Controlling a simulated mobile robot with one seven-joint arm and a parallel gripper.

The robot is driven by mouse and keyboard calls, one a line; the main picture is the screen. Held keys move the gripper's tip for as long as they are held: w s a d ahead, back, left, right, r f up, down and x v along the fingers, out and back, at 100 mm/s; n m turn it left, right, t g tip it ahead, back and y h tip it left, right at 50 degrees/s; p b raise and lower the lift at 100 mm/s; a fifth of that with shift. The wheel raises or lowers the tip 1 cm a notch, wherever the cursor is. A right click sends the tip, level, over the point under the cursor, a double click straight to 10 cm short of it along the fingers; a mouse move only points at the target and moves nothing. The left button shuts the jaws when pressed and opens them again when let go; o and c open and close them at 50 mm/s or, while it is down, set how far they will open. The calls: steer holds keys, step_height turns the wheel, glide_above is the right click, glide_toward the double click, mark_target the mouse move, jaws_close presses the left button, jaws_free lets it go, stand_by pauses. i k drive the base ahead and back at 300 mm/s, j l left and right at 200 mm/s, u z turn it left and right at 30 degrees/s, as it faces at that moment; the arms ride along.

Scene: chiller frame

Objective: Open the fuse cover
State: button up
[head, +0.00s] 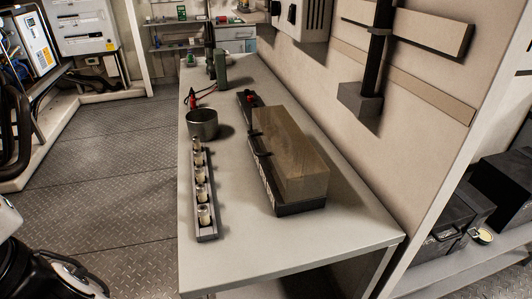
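The fuse cover (292,152) is a see-through, brownish box-shaped lid on the bench. It sits down over a long black base (300,208) and looks closed. Small dark clips or handles show along its left side. What lies under the cover is too dim to make out. My gripper is not in view. A white and black part at the lower left edge seems to be my own body.
A narrow rack (206,232) with several pale cylindrical fuses stands left of the cover. A metal pot (202,124) and a red-handled tool (193,98) lie behind it. The bench's front end (270,254) is clear. A dark post with a block (360,99) juts from the wall at right.

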mark_target(276, 119)
steer(key=i+j+u, duration=0.1)
steer(key=j, duration=0.3)
steer(key=i+j+u, duration=0.1)
steer(key=j, duration=0.25)
steer(key=i+j, duration=0.15)
steer(key=j, duration=0.2)
steer(key=i+j+u, duration=0.15)
steer(key=j, duration=0.2)
